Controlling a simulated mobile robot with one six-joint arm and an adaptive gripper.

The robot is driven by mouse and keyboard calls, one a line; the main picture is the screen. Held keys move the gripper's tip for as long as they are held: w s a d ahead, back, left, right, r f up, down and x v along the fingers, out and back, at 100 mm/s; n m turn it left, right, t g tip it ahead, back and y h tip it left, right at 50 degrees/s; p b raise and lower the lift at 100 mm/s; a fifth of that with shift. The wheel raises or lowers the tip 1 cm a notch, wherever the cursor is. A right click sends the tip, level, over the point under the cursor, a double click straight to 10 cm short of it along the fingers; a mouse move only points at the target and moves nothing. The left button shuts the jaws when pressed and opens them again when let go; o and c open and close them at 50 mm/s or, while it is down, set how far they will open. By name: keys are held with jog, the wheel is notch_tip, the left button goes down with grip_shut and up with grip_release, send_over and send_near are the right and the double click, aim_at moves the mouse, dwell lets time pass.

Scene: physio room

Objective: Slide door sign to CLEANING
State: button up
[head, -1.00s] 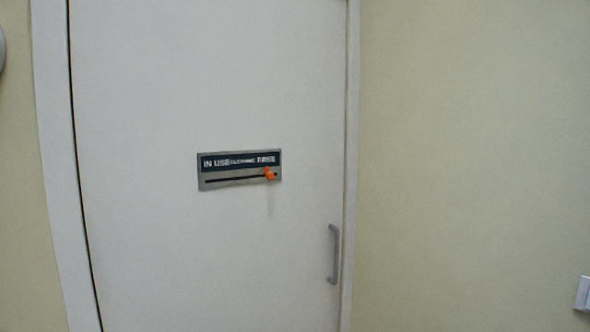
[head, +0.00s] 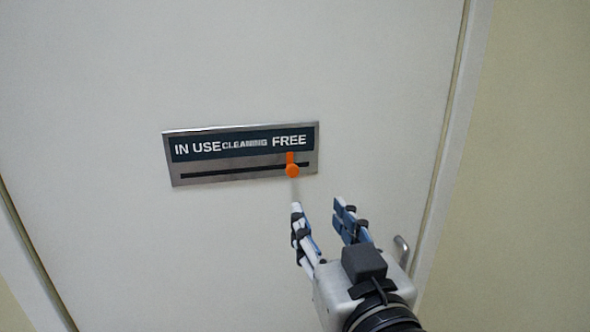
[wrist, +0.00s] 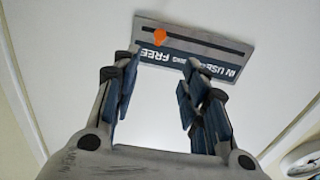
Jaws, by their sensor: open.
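The door sign (head: 240,152) is a grey metal plate on the white door, with a dark band reading IN USE, CLEANING, FREE from left to right. Below the words runs a dark slot. An orange slider knob (head: 292,170) sits near the slot's right end, under FREE. My gripper (head: 319,204) is open and empty, below and to the right of the knob, apart from it. In the wrist view the sign (wrist: 215,61) appears upside down beyond the open fingers, and the orange knob (wrist: 159,37) shows above the left finger.
The white door (head: 110,70) is bare around the sign. A grey door handle (head: 402,250) shows behind my gripper at lower right. The door frame (head: 455,110) and a pale yellow wall (head: 540,150) lie to the right.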

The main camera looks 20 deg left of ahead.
jog(key=p, duration=1)
send_near(293, 171)
jog(key=x, duration=0.9)
jog(key=shift+c, duration=0.2)
